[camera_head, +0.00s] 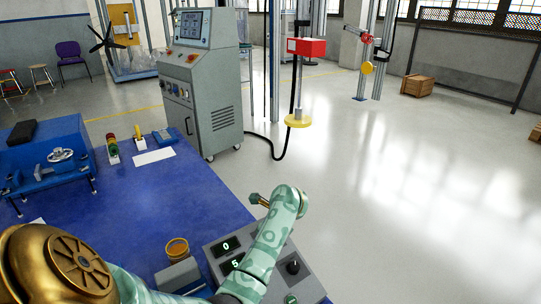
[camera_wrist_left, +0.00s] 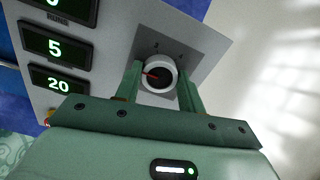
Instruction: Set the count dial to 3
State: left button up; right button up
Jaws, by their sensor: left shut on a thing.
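The grey control box (camera_head: 311,284) stands at the front of the blue table. Its lit displays read 0 (camera_head: 227,246) and 5 (camera_head: 236,262) in the head view. The wrist view shows a cut-off top display, 5 (camera_wrist_left: 55,48) and 20 (camera_wrist_left: 50,80). My left gripper (camera_wrist_left: 157,80) has its green fingers on either side of a round dial (camera_wrist_left: 158,72) and is shut on it. The dial has a pale rim, dark face and red pointer toward the left of the wrist view.
A second black knob (camera_head: 293,267) and a green button (camera_head: 291,299) sit on the box. An orange-filled cup (camera_head: 177,248) stands left of it. A blue vise-like fixture (camera_head: 45,165) is at the far left. Open floor lies to the right.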

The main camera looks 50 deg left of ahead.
jog(key=shift+s, duration=0.1)
pick_arm(q)
jog(key=shift+r+m+p, duration=0.15)
jog(key=shift+m+p, duration=0.5)
jog(key=shift+m, duration=0.55)
jog(key=m+p, duration=0.2)
jog(key=m, duration=0.3)
jog(key=shift+w+p, duration=0.1)
jog(key=shift+p, duration=0.25)
jog(key=m+p, duration=0.1)
jog(key=m, duration=0.1)
jog(key=shift+m, duration=0.3)
jog(key=shift+m+p, duration=0.35)
jog(key=shift+m, duration=0.45)
pick_arm(e)
jog(key=s+a+r+m, duration=0.1)
jog(key=s+a+r, duration=0.1)
jog(key=s, duration=0.3)
jog(key=shift+s+r+m+y, duration=0.2)
jog(key=shift+s+m+y, duration=0.2)
jog(key=shift+w, duration=0.35)
pick_arm(q)
jog(key=o, duration=1)
